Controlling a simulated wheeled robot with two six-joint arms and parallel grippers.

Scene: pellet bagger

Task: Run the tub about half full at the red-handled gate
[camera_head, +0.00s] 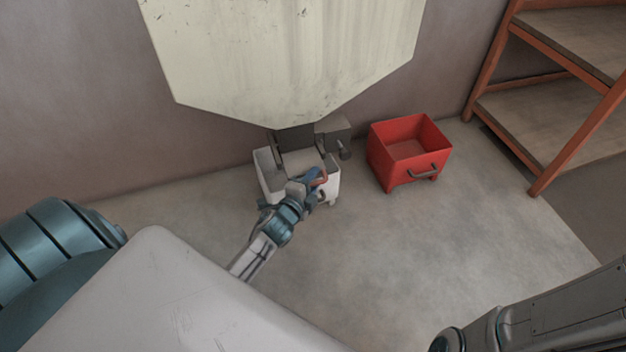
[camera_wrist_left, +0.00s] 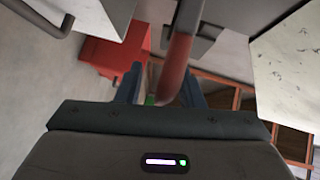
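A white tub (camera_head: 331,188) stands on the floor under the grey outlet (camera_head: 293,138) of the large cream hopper (camera_head: 290,55). The outlet and my arm hide most of its inside, so I cannot tell its fill. My right gripper is out of view.
A red tub (camera_head: 408,177) with a dark handle stands right of the white tub and looks empty. An orange-framed shelf (camera_head: 560,110) stands at the right. The floor (camera_head: 420,240) in front of the tubs is clear.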

